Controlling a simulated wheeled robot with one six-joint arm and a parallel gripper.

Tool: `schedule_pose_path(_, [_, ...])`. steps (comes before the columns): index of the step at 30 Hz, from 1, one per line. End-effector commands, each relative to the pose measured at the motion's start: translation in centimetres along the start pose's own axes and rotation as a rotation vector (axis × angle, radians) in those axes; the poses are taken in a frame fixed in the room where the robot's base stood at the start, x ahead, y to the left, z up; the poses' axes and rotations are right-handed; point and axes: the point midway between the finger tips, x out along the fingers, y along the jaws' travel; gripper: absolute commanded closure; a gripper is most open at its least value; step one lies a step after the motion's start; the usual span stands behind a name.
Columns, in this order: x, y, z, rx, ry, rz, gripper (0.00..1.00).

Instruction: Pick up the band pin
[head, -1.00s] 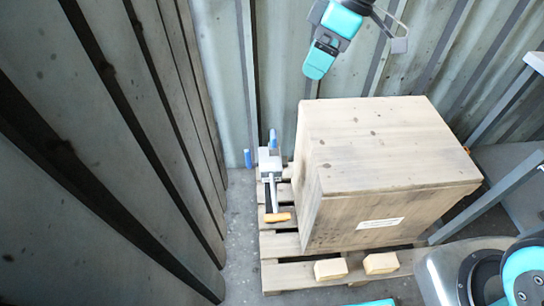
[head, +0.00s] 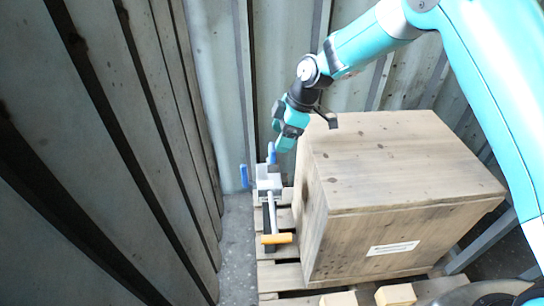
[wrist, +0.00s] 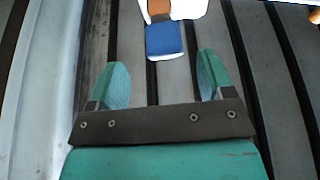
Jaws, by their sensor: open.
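A grey-white tool-like housing (head: 268,178) stands on the pallet beside the wooden crate. One upright blue pin-like piece (head: 271,153) is at its top and another blue piece (head: 244,176) is at its left. I cannot tell for certain which is the band pin. An orange bar handle (head: 277,238) is at its near end. My gripper (head: 284,143) is just above and right of the upright blue piece. In the wrist view my gripper (wrist: 162,72) is open and empty. A blue block (wrist: 164,40) shows just beyond the fingertips, roughly centred between them, against a white part.
The large wooden crate (head: 400,165) is close on the right of the housing. A corrugated metal wall (head: 215,100) runs behind, and dark ribbed panels (head: 90,150) stand on the left. A strip of floor (head: 237,245) is free left of the pallet (head: 280,277).

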Motion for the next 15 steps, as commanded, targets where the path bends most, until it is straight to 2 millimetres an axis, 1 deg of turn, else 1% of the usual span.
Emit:
schedule_pose_path(1, [0.4, 0.0, 0.0, 0.0, -0.001, -0.001, 0.26])
schedule_pose_path(5, [1.0, -0.1, 0.0, 0.001, -0.001, -0.001, 0.26])
schedule_pose_path(7, [1.6, -0.1, -0.1, 0.001, -0.001, -0.002, 0.26])
schedule_pose_path(12, [4.3, -0.4, -0.3, 0.0, -0.001, -0.003, 0.26])
schedule_pose_path(15, [5.5, -0.3, -0.3, 0.001, 0.0, -0.001, 0.26])
